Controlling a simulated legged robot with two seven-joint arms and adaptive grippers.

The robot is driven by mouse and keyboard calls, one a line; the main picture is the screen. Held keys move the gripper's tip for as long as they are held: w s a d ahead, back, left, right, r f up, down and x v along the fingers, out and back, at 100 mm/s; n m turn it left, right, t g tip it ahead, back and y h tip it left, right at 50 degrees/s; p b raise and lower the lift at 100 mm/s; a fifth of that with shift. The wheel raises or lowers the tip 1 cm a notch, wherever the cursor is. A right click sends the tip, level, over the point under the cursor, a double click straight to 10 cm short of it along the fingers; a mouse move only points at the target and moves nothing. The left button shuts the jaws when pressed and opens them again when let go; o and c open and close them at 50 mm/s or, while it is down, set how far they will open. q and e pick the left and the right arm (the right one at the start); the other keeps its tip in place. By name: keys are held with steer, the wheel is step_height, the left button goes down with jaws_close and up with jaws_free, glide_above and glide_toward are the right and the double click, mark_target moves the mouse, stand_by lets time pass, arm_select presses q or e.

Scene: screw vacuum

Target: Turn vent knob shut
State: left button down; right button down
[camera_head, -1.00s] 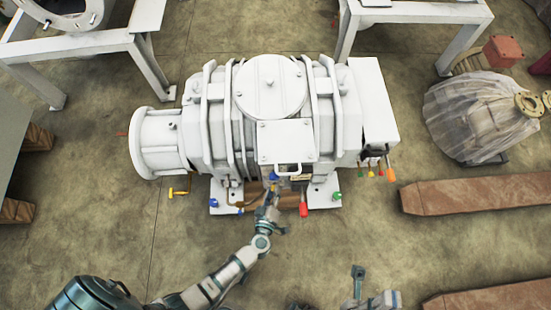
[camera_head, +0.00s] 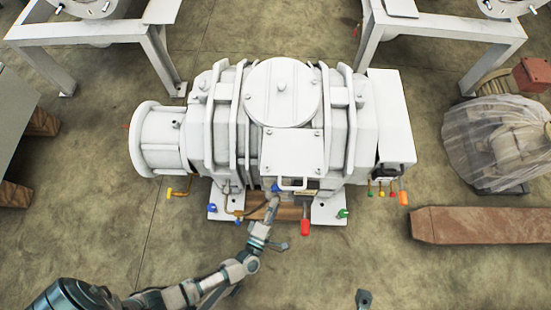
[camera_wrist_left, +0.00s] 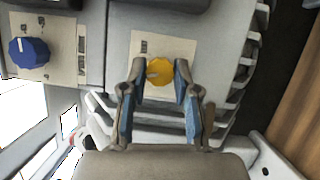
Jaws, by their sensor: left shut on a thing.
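The white vacuum pump (camera_head: 220,120) stands in the middle of the head view. My left gripper (camera_head: 272,203) reaches its front lower side. In the left wrist view, the two fingers of my left gripper (camera_wrist_left: 160,76) are on either side of a round yellow knob (camera_wrist_left: 160,71) on a pale label plate, shut on it. A blue knob (camera_wrist_left: 28,51) with a white pointer mark sits on another plate to the left. In the head view the yellow knob is not clearly visible. My right gripper (camera_head: 363,299) shows only as a small piece at the bottom edge.
A red handle (camera_head: 305,227) hangs just right of my left gripper. Small coloured valves (camera_head: 382,194) line the pump's right end, and a yellow-handled valve (camera_head: 178,192) is at its left. A wrapped machine (camera_head: 497,145) and a wooden beam (camera_head: 480,225) are on the right. The floor in front is open.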

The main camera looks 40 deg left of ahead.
arm_select(q)
steer(key=shift+s+f+n+t+y, duration=0.1)
steer(key=shift+f+n+t+y, duration=0.1)
steer(key=shift+n, duration=0.6)
steer(key=shift+s+f+n+t+y, duration=0.1)
steer(key=shift+f+n+t+y, duration=0.1)
steer(key=shift+n, duration=0.6)
steer(key=shift+f+n+t+y, duration=0.1)
steer(key=shift+n+t, duration=0.1)
steer(key=shift+n, duration=0.6)
steer(key=c, duration=0.9)
jaws_free()
steer(key=shift+o, duration=0.2)
steer(key=shift+w+r, duration=0.1)
steer(key=v, duration=0.7)
steer(key=shift+s, duration=0.2)
steer(key=shift+d, duration=0.1)
